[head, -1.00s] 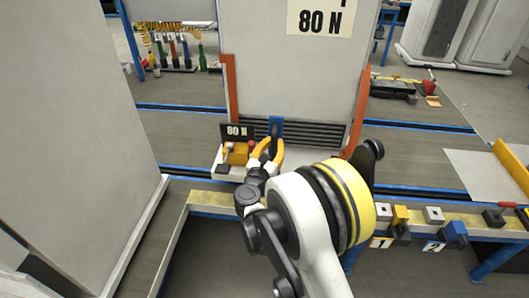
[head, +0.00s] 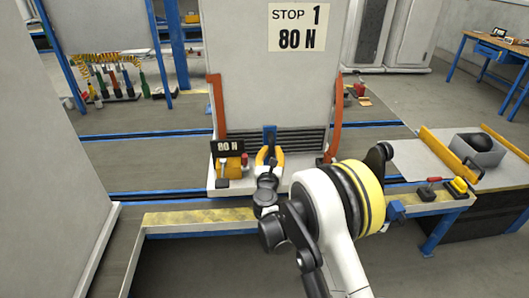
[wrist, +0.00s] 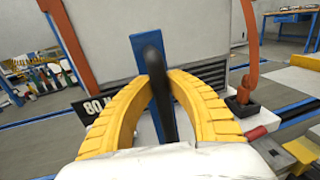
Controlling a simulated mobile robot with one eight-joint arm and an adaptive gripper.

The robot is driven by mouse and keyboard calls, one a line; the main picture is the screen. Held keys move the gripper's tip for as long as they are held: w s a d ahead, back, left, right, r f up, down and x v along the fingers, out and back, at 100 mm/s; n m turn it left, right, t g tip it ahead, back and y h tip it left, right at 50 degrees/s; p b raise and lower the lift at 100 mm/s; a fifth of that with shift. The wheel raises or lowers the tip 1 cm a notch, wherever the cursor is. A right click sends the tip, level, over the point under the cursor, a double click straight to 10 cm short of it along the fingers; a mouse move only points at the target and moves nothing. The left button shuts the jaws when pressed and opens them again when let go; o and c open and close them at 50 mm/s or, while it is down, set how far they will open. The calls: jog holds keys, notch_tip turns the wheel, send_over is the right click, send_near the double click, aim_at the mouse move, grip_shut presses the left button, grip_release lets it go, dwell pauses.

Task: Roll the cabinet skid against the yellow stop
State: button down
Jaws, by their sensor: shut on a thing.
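The tall grey cabinet (head: 260,88) stands on a pale skid (head: 228,184) between orange uprights. It carries a sign reading "STOP 1 80 N". A blue bracket (head: 269,134) on its front holds a black upright handle (wrist: 156,85). My gripper (head: 269,158) has its yellow fingers shut around this handle; they also show on both sides of it in the wrist view (wrist: 160,95). A yellow bar (head: 450,150) rises beside a grey plate at the right, apart from the skid. I cannot tell for certain that this bar is the yellow stop.
A yellow-topped bench rail (head: 195,217) runs in front of the skid, with a blue clamp (head: 397,210) and a yellow block (head: 457,186) on its right part. Another grey cabinet (head: 45,150) stands close at left. Blue floor tracks (head: 150,194) run sideways.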

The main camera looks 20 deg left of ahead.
jog(key=shift+w+d, duration=0.2)
jog(key=shift+d, duration=0.4)
jog(key=c, duration=1.3)
grip_release()
jog(key=shift+w+d, duration=0.1)
jog(key=shift+d, duration=0.1)
jog(key=shift+a, duration=0.15)
jog(key=v, duration=1.2)
